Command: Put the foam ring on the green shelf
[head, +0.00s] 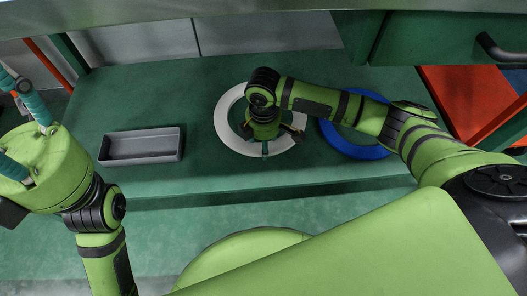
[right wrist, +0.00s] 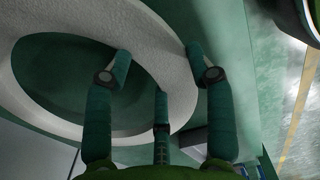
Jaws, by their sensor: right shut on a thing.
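The white foam ring (head: 225,118) is over the green shelf (head: 160,90), between a grey tray and a blue ring. My right gripper (head: 266,146) is shut on the near right part of its band. In the right wrist view, the ring (right wrist: 165,40) passes between the teal fingers (right wrist: 158,58), with green surface showing through its hole. I cannot tell whether the ring touches the shelf or is held just above it. My left gripper (head: 18,115) is at the far left, fingers spread and empty, away from the ring.
A shallow grey tray (head: 140,160) lies on the left of the shelf. A blue ring (head: 333,136) lies on the right, partly under my right arm. A green drawer front (head: 430,38) with a black handle overhangs at the top right. The shelf's back left is clear.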

